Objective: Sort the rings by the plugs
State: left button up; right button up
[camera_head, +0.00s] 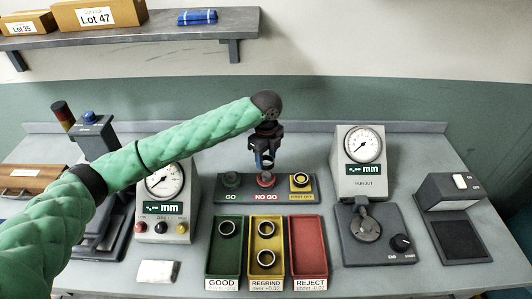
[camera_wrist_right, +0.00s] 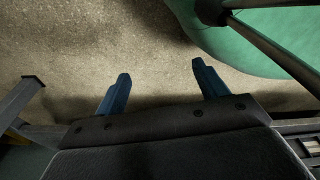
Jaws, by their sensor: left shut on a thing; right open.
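A plug stand (camera_head: 246,196) holds a green GO plug (camera_head: 231,180), a red NO GO plug (camera_head: 265,180) and a yellow plug (camera_head: 299,181). My left gripper (camera_head: 265,163) points down just above the NO GO plug, shut on a small ring whose outline is mostly hidden; I cannot tell whether it touches the plug. A dark ring (camera_head: 227,228) lies in the green GOOD tray (camera_head: 224,258). Two rings, a far one (camera_head: 266,227) and a near one (camera_head: 266,258), lie in the yellow REGRIND tray (camera_head: 267,243). The red REJECT tray (camera_head: 308,250) is empty. My right gripper (camera_wrist_right: 160,75) is open and empty in its wrist view.
A dial gauge (camera_head: 163,185) stands left of the trays and a RUNOUT gauge (camera_head: 361,165) right of them. A dark scale-like device (camera_head: 455,210) is at right. A shelf (camera_head: 130,35) hangs above.

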aim_at(266, 175)
pick_arm(q)
jog(key=shift+w+f+b, duration=0.2)
jog(key=shift+f+b, duration=0.25)
jog(key=shift+f, duration=0.25)
jog(key=shift+s+f+b, duration=0.15)
jog(key=shift+f+b, duration=0.15)
jog(key=shift+b, duration=0.05)
jog(key=shift+f+b, duration=0.35)
jog(key=shift+f, duration=0.25)
jog(key=shift+f+b, duration=0.25)
jog(key=shift+b, duration=0.15)
jog(key=shift+f, duration=1.3)
pick_arm(e)
jog(key=w+a+r, duration=0.2)
jog(key=w+r, duration=0.1)
jog(key=w, duration=0.4)
jog(key=shift+a+r, duration=0.2)
jog(key=shift+a, duration=0.05)
jog(key=shift+w+r, duration=0.1)
jog(key=shift+w, duration=0.05)
